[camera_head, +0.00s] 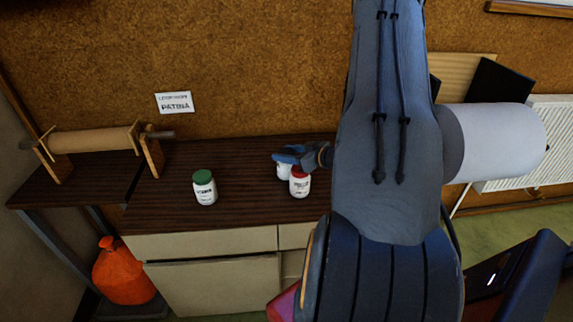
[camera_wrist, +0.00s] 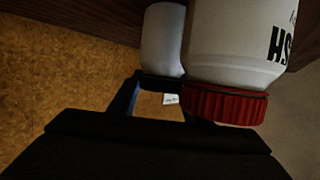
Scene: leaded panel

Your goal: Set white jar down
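The white jar (camera_head: 283,172) is on or just above the dark cabinet top, behind and left of the red-lidded jar (camera_head: 300,186). My gripper (camera_head: 287,156) is at its upper end, coming in from the right. In the wrist view the white jar (camera_wrist: 163,42) lies at the fingertips (camera_wrist: 160,83), which appear closed around its dark top. One finger is partly hidden behind the red lid (camera_wrist: 222,104). I cannot tell whether the white jar's base touches the wood. The red-lidded jar stands upright, very close beside it.
A green-lidded white jar (camera_head: 204,188) stands to the left on the cabinet top (camera_head: 245,200), with clear wood between. A paper roll on a wooden stand (camera_head: 90,141) is at far left. A cork wall with a Patina sign (camera_head: 174,102) is behind.

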